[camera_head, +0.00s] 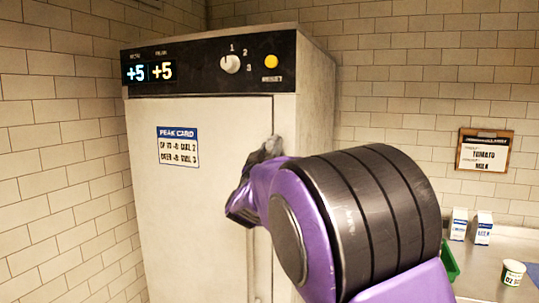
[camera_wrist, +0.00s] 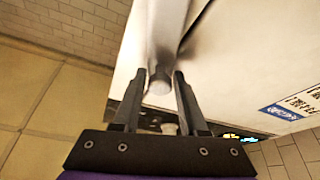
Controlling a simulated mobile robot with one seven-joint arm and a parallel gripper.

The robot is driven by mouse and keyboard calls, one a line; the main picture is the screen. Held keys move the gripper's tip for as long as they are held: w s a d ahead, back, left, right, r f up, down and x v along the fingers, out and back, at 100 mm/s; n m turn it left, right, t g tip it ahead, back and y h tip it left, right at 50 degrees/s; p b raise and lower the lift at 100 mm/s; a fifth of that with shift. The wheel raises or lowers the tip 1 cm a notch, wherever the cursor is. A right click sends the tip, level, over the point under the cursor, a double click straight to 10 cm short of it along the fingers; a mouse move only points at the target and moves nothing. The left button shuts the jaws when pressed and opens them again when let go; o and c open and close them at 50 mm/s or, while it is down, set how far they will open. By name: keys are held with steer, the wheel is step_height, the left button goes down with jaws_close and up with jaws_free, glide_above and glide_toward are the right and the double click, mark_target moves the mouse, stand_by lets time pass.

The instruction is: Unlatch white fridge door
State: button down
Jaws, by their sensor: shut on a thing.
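The white fridge (camera_head: 210,230) stands upright against the tiled corner. Its door (camera_head: 215,120) looks flush with the frame in the head view. The metal handle (camera_wrist: 165,35) runs along the door's edge in the wrist view, with its rounded end between my fingers. My gripper (camera_wrist: 160,76) is shut on this handle end, one dark finger on each side. In the head view my purple wrist and arm hide the fingers and most of the handle. I cannot see the latch mechanism.
A black panel (camera_head: 200,65) above the door carries two "+5" displays, a dial (camera_head: 230,64) and a yellow button (camera_head: 271,61). A card (camera_head: 178,147) is on the door. A counter (camera_head: 495,262) with cartons (camera_head: 483,228) and a cup (camera_head: 513,273) stands right. A wall closes the left side.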

steer(key=shift+s+d+r+m+g+h+b, duration=0.15)
steer(key=shift+d+m+h+b, duration=0.3)
steer(key=shift+m, duration=0.55)
steer(key=shift+s+d+r+m+g+h+b, duration=0.1)
steer(key=shift+d+m+h+b, duration=0.2)
steer(key=shift+m+h+b, duration=0.5)
steer(key=shift+s+d+r+m+g+h+b, duration=0.15)
steer(key=shift+d+m+h+b, duration=0.15)
steer(key=shift+m, duration=0.9)
steer(key=shift+d+f, duration=0.1)
steer(key=c, duration=0.6)
jaws_free()
steer(key=shift+f, duration=0.1)
steer(key=v, duration=1.7)
steer(key=shift+b, duration=0.35)
steer(key=shift+s+f, duration=0.1)
steer(key=shift+f, duration=0.05)
